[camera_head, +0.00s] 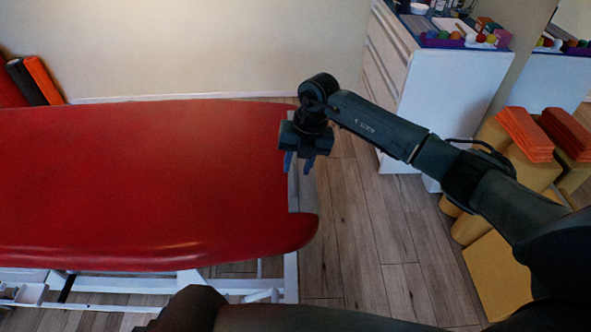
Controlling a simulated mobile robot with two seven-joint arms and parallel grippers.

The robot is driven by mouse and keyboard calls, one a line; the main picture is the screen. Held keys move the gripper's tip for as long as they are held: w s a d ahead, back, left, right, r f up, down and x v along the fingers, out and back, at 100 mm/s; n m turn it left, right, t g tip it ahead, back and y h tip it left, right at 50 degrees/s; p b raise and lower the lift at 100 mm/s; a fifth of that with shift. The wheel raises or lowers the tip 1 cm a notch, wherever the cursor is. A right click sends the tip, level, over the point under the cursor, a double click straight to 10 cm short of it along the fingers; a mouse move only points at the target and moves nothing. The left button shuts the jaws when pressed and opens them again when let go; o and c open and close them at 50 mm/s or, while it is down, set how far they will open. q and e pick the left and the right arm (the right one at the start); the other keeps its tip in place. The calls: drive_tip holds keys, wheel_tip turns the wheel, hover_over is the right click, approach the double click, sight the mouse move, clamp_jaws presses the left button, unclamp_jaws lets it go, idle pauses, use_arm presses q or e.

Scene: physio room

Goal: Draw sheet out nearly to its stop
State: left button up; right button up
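A red padded treatment table (140,175) fills the left half of the view. A pale grey strip (293,192) runs along its right end, in a notch of the padding; I cannot tell whether it is part of the frame or the edge of a sheet. No spread sheet shows on the red top. My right gripper (299,164) points down over this right end, its two bluish fingers apart with nothing visible between them. It partly hides the strip. My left gripper is not in view.
A white cabinet (447,110) with drawers stands at the back right, small items on top. Yellow blocks (497,275) and orange stacked pieces (524,135) stand at the right. Rolled mats (42,80) lean at the back left. Wooden floor (365,225) is clear right of the table.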

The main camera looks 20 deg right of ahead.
drive_tip(key=shift+a+f, duration=0.25)
drive_tip(key=shift+f, duration=1.05)
drive_tip(key=shift+c, duration=0.4)
drive_tip(key=shift+w, duration=0.1)
clamp_jaws()
